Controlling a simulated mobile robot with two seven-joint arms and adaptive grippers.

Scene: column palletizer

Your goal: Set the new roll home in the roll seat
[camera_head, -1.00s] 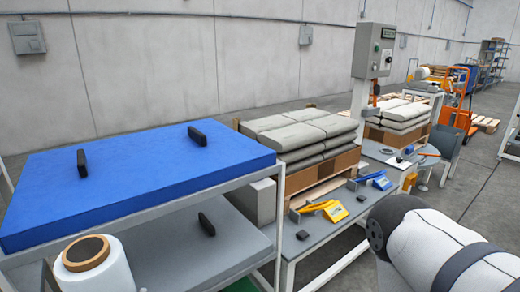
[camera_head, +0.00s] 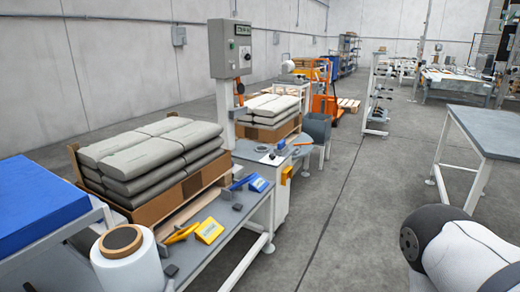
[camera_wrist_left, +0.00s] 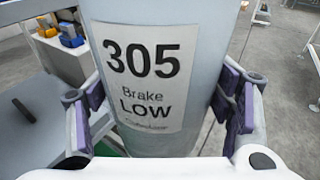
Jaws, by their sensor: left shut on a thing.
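The new roll is a white cylinder with a brown core (camera_head: 128,258), upright at the lower left of the head view. In the left wrist view the roll (camera_wrist_left: 165,135) fills the middle, with a label reading "305 Brake LOW". My left gripper (camera_wrist_left: 165,105) is shut on it, with purple-padded fingers pressing both sides. The roll's lower end is hidden in both views. I cannot pick out the roll seat. My right gripper is not in view.
A grey bench (camera_head: 225,232) carries a yellow tool (camera_head: 209,230) and a blue tool (camera_head: 258,184). Behind it are stacked grey sacks (camera_head: 150,155) and a control box (camera_head: 231,48). A blue-topped rack (camera_head: 40,205) stands left. Open floor (camera_head: 350,200) lies right.

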